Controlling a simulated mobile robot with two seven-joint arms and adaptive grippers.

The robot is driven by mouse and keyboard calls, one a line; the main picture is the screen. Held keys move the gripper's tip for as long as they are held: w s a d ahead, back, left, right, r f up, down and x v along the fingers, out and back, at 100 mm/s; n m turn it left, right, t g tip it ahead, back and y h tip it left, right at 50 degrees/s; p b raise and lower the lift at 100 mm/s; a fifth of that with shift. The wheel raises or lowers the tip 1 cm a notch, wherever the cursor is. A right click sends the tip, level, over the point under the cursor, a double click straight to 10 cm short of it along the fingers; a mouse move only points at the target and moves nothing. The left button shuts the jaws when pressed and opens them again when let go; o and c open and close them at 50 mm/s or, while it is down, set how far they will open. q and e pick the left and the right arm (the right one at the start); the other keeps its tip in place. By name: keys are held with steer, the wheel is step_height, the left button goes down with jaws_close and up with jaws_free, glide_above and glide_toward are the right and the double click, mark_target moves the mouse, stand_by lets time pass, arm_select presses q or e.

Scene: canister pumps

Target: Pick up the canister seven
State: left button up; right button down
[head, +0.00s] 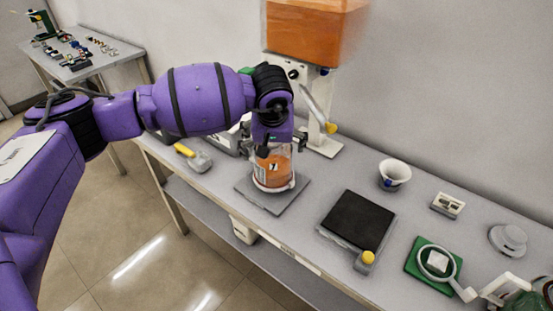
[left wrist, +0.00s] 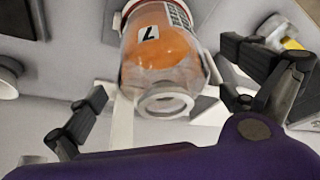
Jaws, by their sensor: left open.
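The canister seven (head: 268,177) is a clear jar with orange contents and a white label marked 7. It stands upright on a grey square plate (head: 290,194) on the bench. My left gripper (head: 272,142) is right above it, pointing down, and hides its top. In the left wrist view the canister (left wrist: 160,60) has its open neck towards my palm. The fingers of my left gripper (left wrist: 170,92) are spread wide, one on either side of it, with gaps visible. My right gripper is not in view.
A stand with an orange tank (head: 310,30) rises behind the canister. A yellow-handled tool (head: 194,157) lies to the left. A black plate (head: 358,219), a white cup (head: 394,174) and a green board (head: 425,268) are to the right. The bench's front edge is close.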

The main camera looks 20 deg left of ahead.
arm_select(q)
steer(key=shift+a+f, duration=0.15)
steer(key=shift+f, duration=0.65)
steer(key=x, duration=0.4)
steer(key=shift+w, duration=0.15)
steer(key=c, duration=1.3)
steer(key=shift+r, duration=0.1)
steer(key=shift+c, duration=1.1)
